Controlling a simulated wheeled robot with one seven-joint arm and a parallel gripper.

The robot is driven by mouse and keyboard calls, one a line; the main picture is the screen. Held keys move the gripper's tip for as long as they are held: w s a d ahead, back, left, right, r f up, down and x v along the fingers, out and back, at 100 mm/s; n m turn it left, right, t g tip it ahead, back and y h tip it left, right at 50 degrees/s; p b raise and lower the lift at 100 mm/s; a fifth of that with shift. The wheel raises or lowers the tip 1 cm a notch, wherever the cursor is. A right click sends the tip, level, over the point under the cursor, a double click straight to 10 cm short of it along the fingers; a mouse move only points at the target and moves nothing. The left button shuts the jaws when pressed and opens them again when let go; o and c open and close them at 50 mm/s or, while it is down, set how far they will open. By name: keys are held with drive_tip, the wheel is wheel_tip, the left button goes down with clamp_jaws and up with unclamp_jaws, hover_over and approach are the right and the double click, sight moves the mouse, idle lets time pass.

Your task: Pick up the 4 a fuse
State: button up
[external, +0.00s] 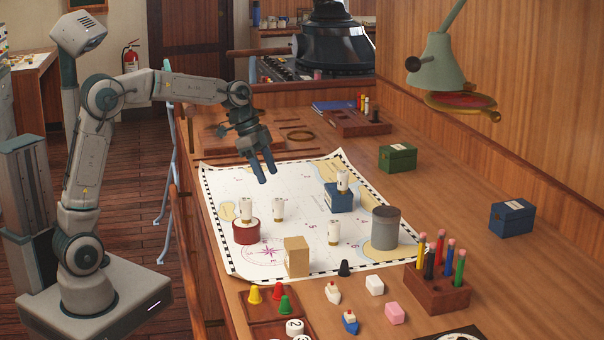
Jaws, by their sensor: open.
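Several white cylinders that look like fuses stand upright on the chart (305,205). One fuse (246,210) is on a round red box (246,233). A second fuse (278,210) stands on the paper to its right. A third fuse (334,233) stands near the grey cylinder. A fourth fuse (342,181) is on a blue box (338,201). Their markings are too small to read, so I cannot tell which is the 4 A one. My gripper (268,178) is open and empty, pointing down above the chart's upper left part, apart from every fuse.
A grey cylinder (385,229) and a tan block (297,257) stand on the chart. A pencil holder (437,290), small boats, erasers and coloured cones (254,293) crowd the front. Green (397,158) and blue (511,218) boxes sit right. A lamp (437,65) hangs over the back right.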

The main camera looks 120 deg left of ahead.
sight(278, 199)
drive_tip(key=x, duration=0.4)
drive_tip(key=shift+w+d+p+x, duration=0.1)
drive_tip(key=shift+p+x, duration=0.05)
drive_tip(key=shift+x, duration=1.2)
drive_tip(key=shift+w+d+p+x, duration=0.15)
drive_tip(key=shift+x, duration=1.25)
drive_tip(key=shift+r, duration=0.1)
drive_tip(key=c, duration=1.1)
drive_tip(key=shift+o, duration=0.2)
drive_tip(key=shift+r, duration=0.1)
